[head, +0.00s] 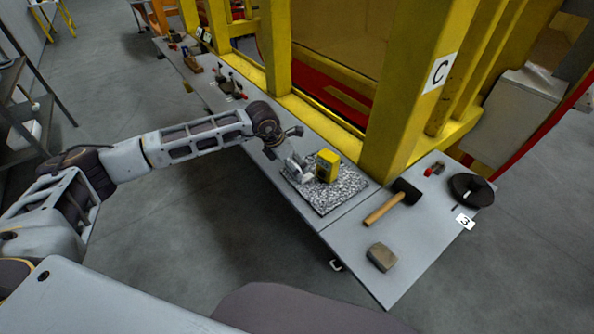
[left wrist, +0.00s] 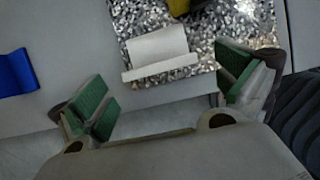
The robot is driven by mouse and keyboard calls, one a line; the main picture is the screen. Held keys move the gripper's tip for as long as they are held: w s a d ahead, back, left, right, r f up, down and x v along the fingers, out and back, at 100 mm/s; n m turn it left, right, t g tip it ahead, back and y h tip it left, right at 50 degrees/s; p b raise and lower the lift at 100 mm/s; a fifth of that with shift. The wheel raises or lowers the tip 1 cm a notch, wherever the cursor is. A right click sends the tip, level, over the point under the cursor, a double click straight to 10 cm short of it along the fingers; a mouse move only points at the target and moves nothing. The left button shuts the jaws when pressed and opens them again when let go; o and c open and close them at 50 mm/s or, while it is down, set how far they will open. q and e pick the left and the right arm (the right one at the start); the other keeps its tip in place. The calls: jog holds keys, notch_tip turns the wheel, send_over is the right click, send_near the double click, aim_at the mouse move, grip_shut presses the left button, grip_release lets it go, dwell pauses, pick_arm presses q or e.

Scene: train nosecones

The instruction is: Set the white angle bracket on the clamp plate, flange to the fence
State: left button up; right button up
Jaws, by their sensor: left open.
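The white angle bracket (left wrist: 157,50) rests on the speckled plate (left wrist: 245,18), near the plate's edge on my gripper's side. Its raised strip faces my gripper. In the head view the bracket (head: 299,170) stands just left of a yellow block (head: 327,164) on the same speckled plate (head: 335,195). The yellow block (left wrist: 184,6) is partly cut off in the wrist view, and I cannot tell which part is the fence. My left gripper (left wrist: 165,90) is open and empty, its green-padded fingers spread either side of the bracket, apart from it. My right gripper is not in view.
The grey bench (head: 300,218) runs along the yellow frame (head: 405,90). A mallet (head: 393,203), a grey-brown block (head: 381,257) and a black round part (head: 470,190) lie to the right. A blue object (left wrist: 15,73) lies left in the wrist view.

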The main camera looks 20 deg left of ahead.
pick_arm(q)
jog(key=shift+p+x, duration=0.3)
jog(key=shift+x, duration=1.2)
jog(key=shift+w, duration=0.1)
jog(key=c, duration=1.2)
jog(key=shift+o, duration=0.2)
jog(key=shift+r, duration=0.2)
notch_tip(320, 180, up, 18)
jog(key=b, duration=0.3)
jog(key=shift+f+b, duration=0.15)
jog(key=shift+b, duration=0.15)
